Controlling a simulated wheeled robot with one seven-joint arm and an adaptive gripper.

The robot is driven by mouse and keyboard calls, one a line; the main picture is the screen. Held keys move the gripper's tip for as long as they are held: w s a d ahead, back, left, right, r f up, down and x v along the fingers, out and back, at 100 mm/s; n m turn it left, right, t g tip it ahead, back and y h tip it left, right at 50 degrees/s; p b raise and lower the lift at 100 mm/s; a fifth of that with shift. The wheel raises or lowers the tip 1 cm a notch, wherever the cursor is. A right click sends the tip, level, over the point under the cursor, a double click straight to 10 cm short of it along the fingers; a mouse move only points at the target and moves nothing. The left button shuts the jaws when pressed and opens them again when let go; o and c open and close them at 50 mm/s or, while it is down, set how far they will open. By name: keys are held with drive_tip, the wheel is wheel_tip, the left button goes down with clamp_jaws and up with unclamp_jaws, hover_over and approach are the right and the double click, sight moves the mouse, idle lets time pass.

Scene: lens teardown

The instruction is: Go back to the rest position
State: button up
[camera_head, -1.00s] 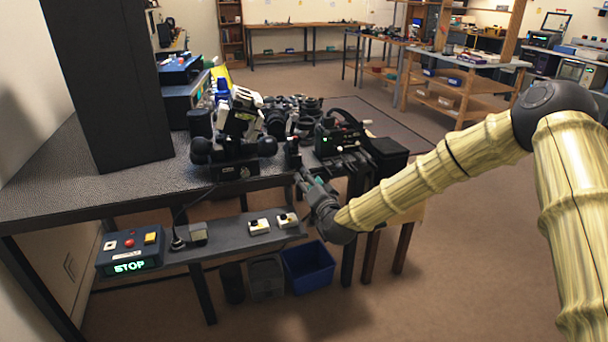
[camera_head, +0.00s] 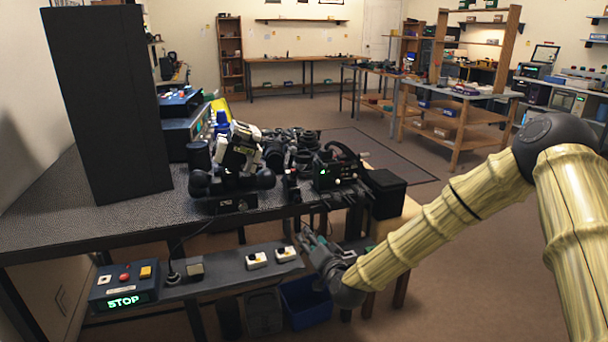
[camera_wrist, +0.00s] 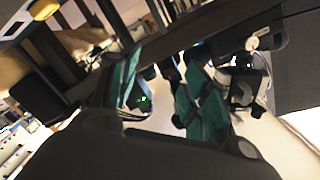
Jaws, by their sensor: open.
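My gripper (camera_head: 316,246) is in front of the dark workbench, low beside the right end of the narrow lower shelf, at the end of my yellowish sleeved arm. In the wrist view its two teal-padded fingers (camera_wrist: 160,92) stand apart, and I see nothing held between them. The fingers point up and to the left in the head view, toward the bench edge. A black and white device (camera_head: 238,155) stands on the bench, apart from the gripper.
A dark workbench (camera_head: 100,212) bears a tall black panel (camera_head: 108,100) and several black lens-like parts. A STOP control box (camera_head: 123,287) and small switch boxes sit on the lower shelf (camera_head: 222,272). A blue bin (camera_head: 305,303) stands below my gripper. Open floor lies to the right.

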drive_tip(key=s+f+n+g, duration=0.1)
drive_tip(key=s+f+g, duration=0.2)
drive_tip(key=s+f, duration=0.8)
drive_tip(key=s+d+f+n+g+h, duration=0.15)
drive_tip(key=s+d+f+g, duration=0.4)
drive_tip(key=s+f, duration=0.7)
drive_tip(key=s+d+f+n+g+h, duration=0.15)
drive_tip(key=s+d+f+g, duration=0.35)
drive_tip(key=s+f, duration=0.7)
drive_tip(key=s+d+r+g+h, duration=0.1)
drive_tip(key=s+d, duration=0.3)
drive_tip(key=s, duration=0.5)
drive_tip(key=s+d+r+g+h, duration=0.1)
drive_tip(key=s+d, duration=0.3)
drive_tip(key=s, duration=0.4)
wheel_tip(320, 180, up, 18)
drive_tip(key=p, duration=1.8)
drive_tip(key=shift+s+d+r+n, duration=0.15)
drive_tip(key=shift+s+d+n, duration=0.05)
drive_tip(key=shift+s+n, duration=0.1)
